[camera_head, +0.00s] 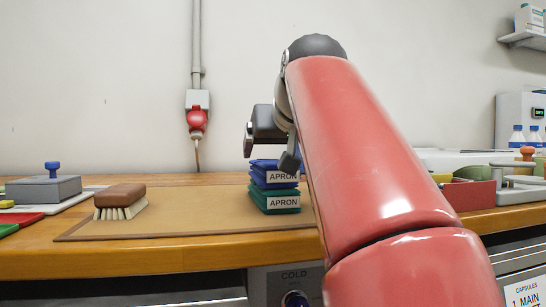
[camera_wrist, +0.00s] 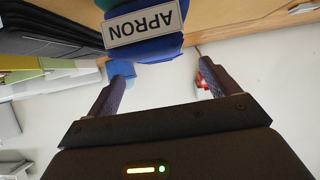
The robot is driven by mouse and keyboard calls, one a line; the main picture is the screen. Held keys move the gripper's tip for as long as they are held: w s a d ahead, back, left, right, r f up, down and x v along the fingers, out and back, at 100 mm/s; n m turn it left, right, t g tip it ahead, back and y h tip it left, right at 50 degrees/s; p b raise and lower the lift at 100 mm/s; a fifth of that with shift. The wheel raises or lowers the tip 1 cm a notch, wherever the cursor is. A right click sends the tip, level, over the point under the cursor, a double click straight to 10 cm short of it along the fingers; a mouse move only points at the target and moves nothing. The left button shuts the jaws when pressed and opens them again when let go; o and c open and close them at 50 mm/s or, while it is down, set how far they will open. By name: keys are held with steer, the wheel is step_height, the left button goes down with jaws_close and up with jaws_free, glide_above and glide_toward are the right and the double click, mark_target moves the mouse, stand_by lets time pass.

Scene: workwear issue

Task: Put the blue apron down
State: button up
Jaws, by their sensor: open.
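The blue apron (camera_head: 262,181) is a folded bundle with a white APRON label. It lies on top of a folded green apron (camera_head: 262,204), which also has an APRON label, on a tan mat (camera_head: 190,212) on the wooden counter. My gripper (camera_head: 272,150) is at the stack's top, partly hidden by my red arm. In the wrist view my gripper (camera_wrist: 164,78) is open, its two fingers spread wide. The blue apron (camera_wrist: 158,50) shows just beyond the fingertips there, with its label upside down. I cannot tell whether a finger touches it.
A brown brush (camera_head: 120,197) lies on the mat's left part. A grey box with a blue knob (camera_head: 45,189) stands further left. A red bin (camera_head: 470,194) is at the right, behind my arm. The mat between brush and aprons is clear.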

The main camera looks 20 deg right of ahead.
steer(key=v, duration=0.6)
steer(key=shift+s+r+p, duration=0.15)
steer(key=shift+s+p, duration=0.1)
steer(key=shift+p, duration=0.1)
steer(key=shift+a, duration=0.1)
